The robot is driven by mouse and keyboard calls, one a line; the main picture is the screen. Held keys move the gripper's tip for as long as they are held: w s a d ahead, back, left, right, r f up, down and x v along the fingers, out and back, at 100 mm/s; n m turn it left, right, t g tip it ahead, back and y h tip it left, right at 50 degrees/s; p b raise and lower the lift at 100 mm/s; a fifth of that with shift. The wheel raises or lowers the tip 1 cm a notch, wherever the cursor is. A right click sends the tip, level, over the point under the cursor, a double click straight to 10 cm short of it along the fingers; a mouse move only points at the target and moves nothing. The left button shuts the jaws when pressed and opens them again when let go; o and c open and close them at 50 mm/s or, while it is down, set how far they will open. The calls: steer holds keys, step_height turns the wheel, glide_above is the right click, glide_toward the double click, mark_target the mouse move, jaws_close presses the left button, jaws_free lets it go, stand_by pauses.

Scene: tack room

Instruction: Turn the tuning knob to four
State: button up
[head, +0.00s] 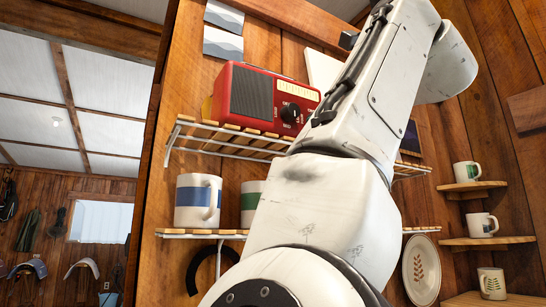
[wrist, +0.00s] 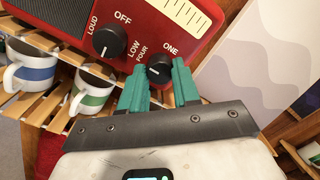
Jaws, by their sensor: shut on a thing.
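The radio (head: 252,98) is red with a dark grille and stands on a slatted shelf in the head view. Its red front (wrist: 207,20) fills the top of the wrist view. The tuning knob (wrist: 160,70) is small, black and round, with ONE printed above right and FOUR above left. A pale mark shows on its left part, too small to read exactly. My gripper (wrist: 159,73) has green fingers, one on each side of this knob, shut on it. A second black knob (wrist: 110,40), marked OFF, LOW and LOUD, sits to the left. My arm hides the gripper in the head view.
A blue-banded mug (head: 190,202) and a green-banded mug (head: 251,198) stand on the shelf below the radio. They also show left of my fingers in the wrist view. A pale wavy-patterned panel (wrist: 250,60) is right of the radio.

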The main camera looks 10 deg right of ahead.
steer(key=o, duration=1.1)
steer(key=shift+c, duration=0.2)
steer(key=b+v, duration=0.4)
steer(key=v, duration=0.6)
steer(key=shift+s, duration=0.35)
steer(key=shift+f, duration=0.1)
